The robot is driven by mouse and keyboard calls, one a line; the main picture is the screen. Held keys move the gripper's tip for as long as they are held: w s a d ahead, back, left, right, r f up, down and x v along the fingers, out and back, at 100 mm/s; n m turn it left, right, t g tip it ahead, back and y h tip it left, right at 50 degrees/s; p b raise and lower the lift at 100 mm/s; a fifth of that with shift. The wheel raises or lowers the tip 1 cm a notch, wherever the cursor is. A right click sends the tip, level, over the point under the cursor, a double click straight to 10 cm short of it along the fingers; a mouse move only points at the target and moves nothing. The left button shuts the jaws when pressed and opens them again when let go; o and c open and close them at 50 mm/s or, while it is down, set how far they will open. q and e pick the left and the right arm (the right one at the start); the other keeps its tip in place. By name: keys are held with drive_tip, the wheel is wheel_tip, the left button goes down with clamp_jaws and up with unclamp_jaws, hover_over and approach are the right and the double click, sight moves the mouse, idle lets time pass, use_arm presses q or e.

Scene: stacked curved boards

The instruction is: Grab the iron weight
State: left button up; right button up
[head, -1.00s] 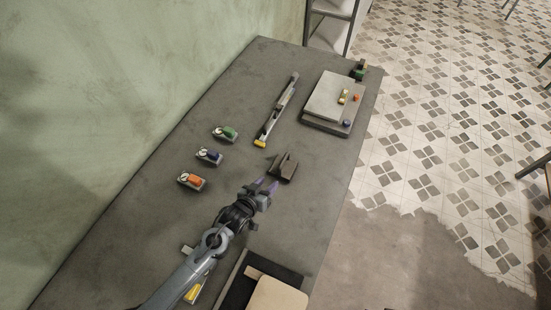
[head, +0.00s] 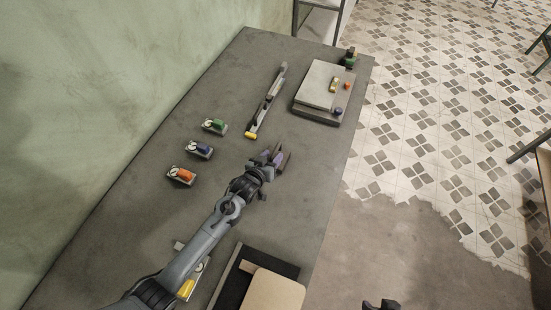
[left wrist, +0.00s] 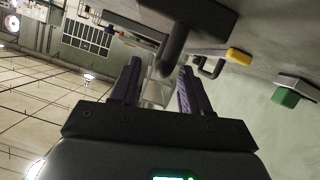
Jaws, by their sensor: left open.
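The dark iron weight (head: 286,160) lies on the grey table and is mostly covered by my left gripper in the head view. My left gripper (head: 277,157) is open and right at it. In the left wrist view the dark weight (left wrist: 198,14) is at the top, with a bar-like handle reaching down toward the gap between the purple fingers of the left gripper (left wrist: 157,75). I cannot tell whether the fingers touch it. A small dark part of my right gripper (head: 380,304) shows at the bottom edge of the head view.
Three small clamps, green (head: 215,125), blue (head: 200,149) and orange (head: 181,175), lie at the left. A long metal tool with a yellow end (head: 267,100) lies beyond the gripper. Stacked boards (head: 318,84) sit at the far right; a beige board (head: 272,290) is near the front.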

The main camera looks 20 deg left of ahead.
sight(274, 153)
use_arm(q)
drive_tip(key=shift+x, duration=1.85)
drive_tip(key=shift+a+r, duration=0.1)
drive_tip(key=shift+r, duration=0.05)
clamp_jaws()
drive_tip(key=shift+r, duration=0.15)
